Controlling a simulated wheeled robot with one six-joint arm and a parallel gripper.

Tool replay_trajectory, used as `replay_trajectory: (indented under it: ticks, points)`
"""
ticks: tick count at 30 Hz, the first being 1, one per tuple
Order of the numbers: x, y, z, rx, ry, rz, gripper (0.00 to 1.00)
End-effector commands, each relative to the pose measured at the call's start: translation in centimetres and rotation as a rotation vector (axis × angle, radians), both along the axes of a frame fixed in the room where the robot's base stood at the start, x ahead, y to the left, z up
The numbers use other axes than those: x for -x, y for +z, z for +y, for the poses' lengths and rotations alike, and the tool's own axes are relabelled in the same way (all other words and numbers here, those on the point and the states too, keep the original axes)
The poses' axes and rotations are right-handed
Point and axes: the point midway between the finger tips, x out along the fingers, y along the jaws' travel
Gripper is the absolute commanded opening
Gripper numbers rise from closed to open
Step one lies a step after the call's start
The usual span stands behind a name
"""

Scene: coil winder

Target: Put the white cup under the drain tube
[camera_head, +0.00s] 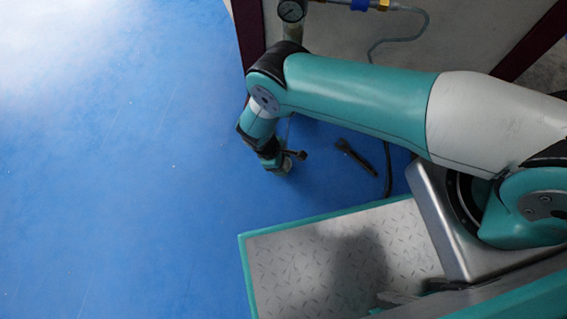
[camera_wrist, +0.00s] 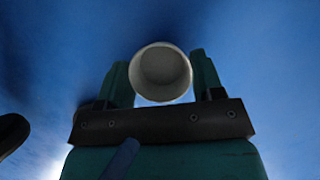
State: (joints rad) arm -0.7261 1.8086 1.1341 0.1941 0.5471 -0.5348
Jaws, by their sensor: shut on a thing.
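The white cup (camera_wrist: 162,72) sits between the two teal fingers of my gripper (camera_wrist: 164,80) in the wrist view, its round open mouth facing the camera. The gripper is shut on it. In the head view my gripper (camera_head: 285,168) points down over the blue floor, beside the machine's lower corner; the cup is mostly hidden there and I cannot make it out clearly. A thin grey tube (camera_head: 428,22) runs from the brass fitting and curves down the machine's front panel; I cannot tell whether it is the drain tube. The cup's height above the floor is unclear.
A pressure gauge (camera_head: 290,11) and a blue-and-brass fitting (camera_head: 372,5) are at the top. A black object (camera_head: 354,158) lies on the floor right of my gripper, near a black cable (camera_head: 388,170). The blue floor (camera_head: 110,170) at left is clear.

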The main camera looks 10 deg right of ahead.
Motion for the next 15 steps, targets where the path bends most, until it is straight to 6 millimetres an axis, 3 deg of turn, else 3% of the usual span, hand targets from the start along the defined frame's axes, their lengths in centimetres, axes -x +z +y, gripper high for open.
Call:
replay_trajectory:
  ticks: [14,15]
  points:
    - [0.26,-1.13,-0.58,0.000,0.001,0.000,0.35]
    - [0.25,-1.04,-0.56,0.000,0.001,-0.001,0.66]
